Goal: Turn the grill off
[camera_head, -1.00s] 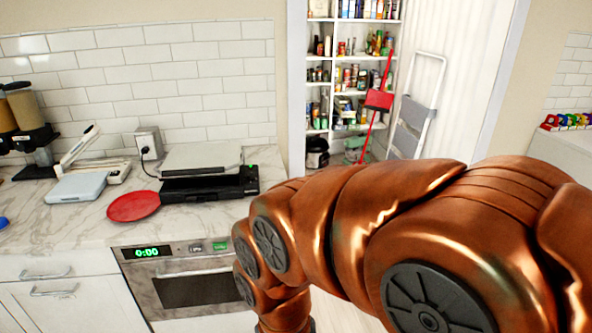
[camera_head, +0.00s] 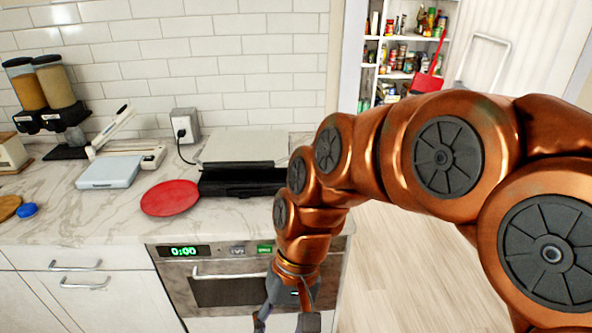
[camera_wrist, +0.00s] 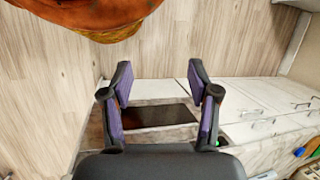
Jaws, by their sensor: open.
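The grill (camera_head: 243,180) is a black and silver appliance on the marble counter, with a pale silver top (camera_head: 245,145). My arm covers its right end, so any control or light there is hidden. My gripper (camera_head: 287,325) hangs low in front of the oven, below the counter edge, and is cut off by the bottom of the head view. In the wrist view my gripper (camera_wrist: 160,78) has its two purple-padded fingers spread with nothing between them. The grill cannot be made out in the wrist view.
An oven (camera_head: 230,288) with a green clock sits under the counter; its window (camera_wrist: 155,116) shows beyond my fingers. A red plate (camera_head: 170,198), a pale blue scale-like box (camera_head: 110,172) and a wall plug (camera_head: 184,127) are near the grill. Wooden floor on the right is clear.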

